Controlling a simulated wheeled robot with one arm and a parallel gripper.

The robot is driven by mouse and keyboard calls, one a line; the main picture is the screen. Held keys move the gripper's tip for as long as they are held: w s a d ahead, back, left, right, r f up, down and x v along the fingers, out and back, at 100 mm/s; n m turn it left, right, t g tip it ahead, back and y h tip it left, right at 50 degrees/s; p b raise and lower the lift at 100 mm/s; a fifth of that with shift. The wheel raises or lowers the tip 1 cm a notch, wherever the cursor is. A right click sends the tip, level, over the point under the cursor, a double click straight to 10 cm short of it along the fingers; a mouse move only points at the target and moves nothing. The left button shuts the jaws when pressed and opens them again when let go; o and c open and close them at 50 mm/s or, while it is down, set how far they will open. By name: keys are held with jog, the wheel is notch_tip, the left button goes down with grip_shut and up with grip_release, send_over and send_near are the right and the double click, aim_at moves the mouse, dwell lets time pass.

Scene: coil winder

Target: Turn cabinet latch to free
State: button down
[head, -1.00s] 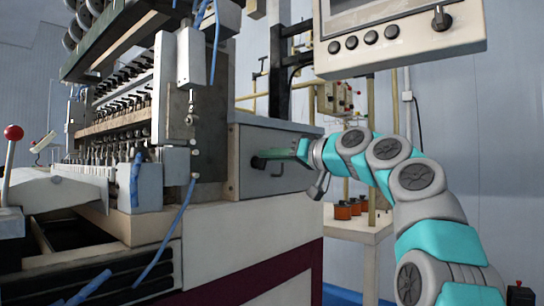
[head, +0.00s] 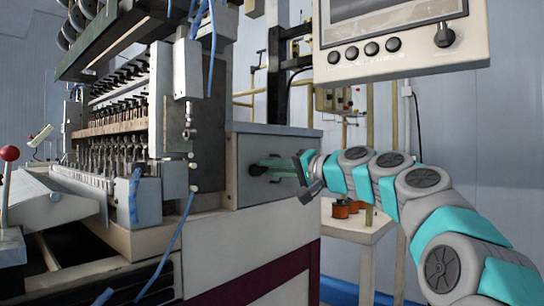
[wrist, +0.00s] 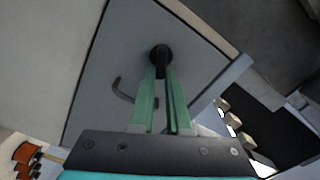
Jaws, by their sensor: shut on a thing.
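The cabinet latch (wrist: 160,55) is a small black knob on the grey cabinet door (wrist: 115,45). In the wrist view it sits at the tips of my green gripper fingers, and its black grip shows between them. My gripper (head: 262,168) is shut on the latch in the head view, reaching in from the right. The fingers hide part of the latch, so its exact angle is hard to read. A dark curved door handle (wrist: 122,90) stands on the door just left of the fingers in the wrist view.
The coil winder with its rows of spindles (head: 120,155) fills the left. A control panel (head: 400,40) hangs above my arm. A pale side table (head: 350,227) with orange-brown spools (head: 340,210) stands behind my arm. Blue cables hang at the machine's front.

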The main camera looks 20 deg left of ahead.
jog(key=shift+w+d+f+m+p, duration=0.1)
jog(key=shift+f+m+p, duration=0.1)
jog(key=shift+m+p, duration=1.1)
jog(key=shift+w+f+m+p, duration=0.1)
jog(key=shift+f+m+p, duration=0.05)
jog(key=shift+m+p, duration=1.1)
jog(key=shift+f+m, duration=0.1)
jog(key=shift+m, duration=0.25)
jog(key=c, duration=0.9)
grip_release()
jog(key=shift+s+d, duration=0.1)
jog(key=b+v, duration=0.1)
jog(key=v, duration=0.6)
jog(key=shift+s+d, duration=0.1)
jog(key=shift+d, duration=0.15)
